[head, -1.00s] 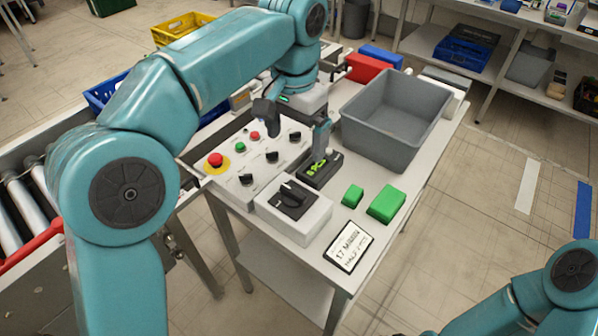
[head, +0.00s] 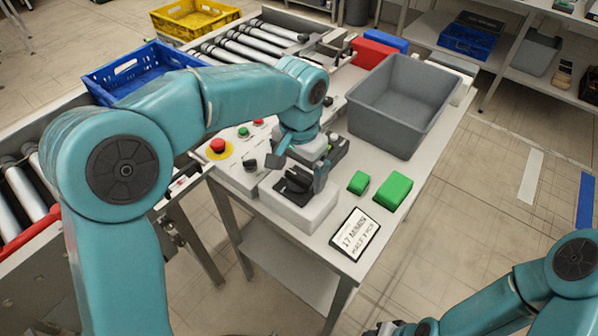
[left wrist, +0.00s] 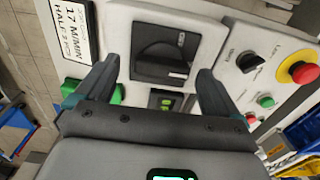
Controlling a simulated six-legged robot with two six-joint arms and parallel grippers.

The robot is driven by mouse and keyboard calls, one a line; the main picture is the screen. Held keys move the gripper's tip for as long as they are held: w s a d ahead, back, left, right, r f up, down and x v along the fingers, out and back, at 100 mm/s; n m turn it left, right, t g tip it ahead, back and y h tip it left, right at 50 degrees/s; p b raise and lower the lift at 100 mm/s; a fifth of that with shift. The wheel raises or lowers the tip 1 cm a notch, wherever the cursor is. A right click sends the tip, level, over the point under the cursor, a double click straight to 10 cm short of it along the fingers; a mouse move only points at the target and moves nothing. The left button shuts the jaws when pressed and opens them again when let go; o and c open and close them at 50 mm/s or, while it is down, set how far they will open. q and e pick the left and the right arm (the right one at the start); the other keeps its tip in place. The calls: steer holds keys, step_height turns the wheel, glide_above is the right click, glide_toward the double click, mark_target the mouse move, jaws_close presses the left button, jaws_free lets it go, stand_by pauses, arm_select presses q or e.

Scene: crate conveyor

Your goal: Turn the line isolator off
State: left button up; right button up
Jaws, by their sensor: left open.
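The line isolator is a pale box (head: 300,208) with a black rotary handle (head: 293,183) on top, at the near end of the table. In the left wrist view, the isolator box (left wrist: 206,42) fills the upper middle, with its black handle (left wrist: 160,58) on a dark square plate. My left gripper (head: 296,170) is open over the isolator, one finger on each side of the handle. In the left wrist view the open fingers (left wrist: 157,70) frame the handle without gripping it. I cannot read the switch position. My right gripper (head: 395,328) is only partly visible at the bottom edge.
A control panel with a red stop button (head: 218,147) is left of the isolator. Green blocks (head: 393,190) and a sign (head: 355,234) lie to its right. A grey bin (head: 400,105) stands behind. A blue crate (head: 150,75) is on the left conveyor.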

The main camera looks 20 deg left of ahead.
arm_select(q)
steer(key=shift+a+f, duration=0.15)
steer(key=shift+f, duration=0.45)
steer(key=shift+w+f, duration=0.1)
steer(key=shift+w, duration=0.05)
steer(key=c, duration=1)
steer(key=shift+c, duration=0.2)
